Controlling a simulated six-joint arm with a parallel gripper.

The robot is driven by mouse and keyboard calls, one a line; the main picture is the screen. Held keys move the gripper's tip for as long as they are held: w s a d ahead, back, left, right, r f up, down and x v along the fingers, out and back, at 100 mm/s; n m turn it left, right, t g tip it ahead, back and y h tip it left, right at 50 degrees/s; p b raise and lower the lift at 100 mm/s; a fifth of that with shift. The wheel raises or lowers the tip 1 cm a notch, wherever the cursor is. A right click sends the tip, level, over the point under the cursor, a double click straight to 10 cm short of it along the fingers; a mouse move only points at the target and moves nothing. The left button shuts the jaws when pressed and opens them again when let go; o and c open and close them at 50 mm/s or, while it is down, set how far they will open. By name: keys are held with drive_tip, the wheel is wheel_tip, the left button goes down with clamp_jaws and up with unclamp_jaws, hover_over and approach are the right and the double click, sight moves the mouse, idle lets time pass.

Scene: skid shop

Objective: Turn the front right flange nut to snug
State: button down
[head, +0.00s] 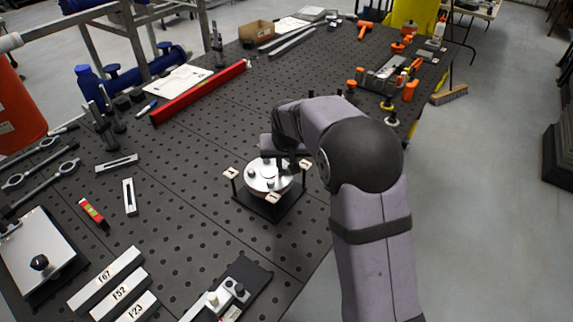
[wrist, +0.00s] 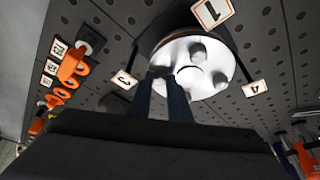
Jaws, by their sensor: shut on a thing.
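The round, pale metal flange (head: 268,177) sits on a black stand in the middle of the table. Nuts show on its face, one at the left (head: 252,171) and one at the front (head: 270,184). In the wrist view the flange (wrist: 188,88) fills the upper middle, with two rounded nuts clear of my fingers, one (wrist: 197,51) and another (wrist: 221,74). My gripper (wrist: 161,76) reaches onto the flange and is shut on a flange nut, which its fingers mostly hide. In the head view my arm covers the flange's right and far side, so I cannot tell which nut is held.
Numbered tags stand around the flange on posts, one at the left (head: 231,173) and one at the front (head: 273,197). A red bar (head: 200,92) lies farther back. Labelled blocks (head: 105,278) lie at front left.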

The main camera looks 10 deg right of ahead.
drive_tip(key=shift+w+a+r+m+h, duration=0.15)
drive_tip(key=shift+m+h, duration=0.15)
drive_tip(key=shift+m, duration=0.3)
drive_tip(key=c, duration=1.6)
unclamp_jaws()
drive_tip(key=shift+c, duration=0.2)
drive_tip(key=shift+s+n, duration=0.25)
drive_tip(key=shift+n, duration=0.15)
